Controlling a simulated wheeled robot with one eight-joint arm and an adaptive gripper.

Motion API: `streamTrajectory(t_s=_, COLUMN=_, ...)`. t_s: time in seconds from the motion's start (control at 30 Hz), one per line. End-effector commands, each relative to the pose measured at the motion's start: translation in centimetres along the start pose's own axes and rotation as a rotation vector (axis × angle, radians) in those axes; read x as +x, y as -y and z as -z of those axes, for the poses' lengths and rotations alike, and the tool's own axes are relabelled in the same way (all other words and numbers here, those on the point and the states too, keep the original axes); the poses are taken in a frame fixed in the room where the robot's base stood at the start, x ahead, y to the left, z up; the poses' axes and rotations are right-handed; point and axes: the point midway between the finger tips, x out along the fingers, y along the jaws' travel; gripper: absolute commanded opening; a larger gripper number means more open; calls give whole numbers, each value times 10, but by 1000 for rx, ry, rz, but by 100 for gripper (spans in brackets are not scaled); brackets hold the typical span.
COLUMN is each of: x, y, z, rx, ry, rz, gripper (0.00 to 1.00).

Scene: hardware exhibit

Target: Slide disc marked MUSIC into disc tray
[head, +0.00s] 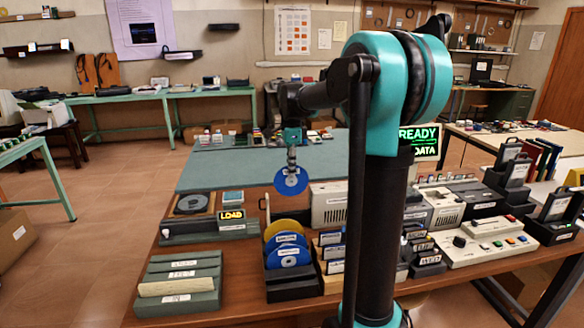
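My gripper (292,158) points down over the table and is shut on the upper edge of a blue disc (284,185). The disc hangs upright, facing the camera, with a pale label too small to read. The disc tray (204,213) sits at left of the disc and nearer the camera, extended with a round grey recess. It belongs to a dark green unit (190,232) with a lit LOAD sign (231,214). The disc is apart from the tray. A black rack (292,286) below holds a gold disc (281,229) and blue discs (288,256).
A green slotted holder (181,271) stands at front left. Boxed cartridges (332,255) and a beige drive (328,200) stand right of the rack. My arm hides part of the table's right side. The green mat (225,170) behind the tray is largely clear.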

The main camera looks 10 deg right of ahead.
Motion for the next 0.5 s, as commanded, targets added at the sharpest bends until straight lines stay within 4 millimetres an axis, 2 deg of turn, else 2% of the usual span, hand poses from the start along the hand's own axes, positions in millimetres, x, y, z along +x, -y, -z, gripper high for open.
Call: streamTrajectory(t_s=0.5, x=44, y=0, z=0, rx=0, ry=0, rz=0, gripper=0)
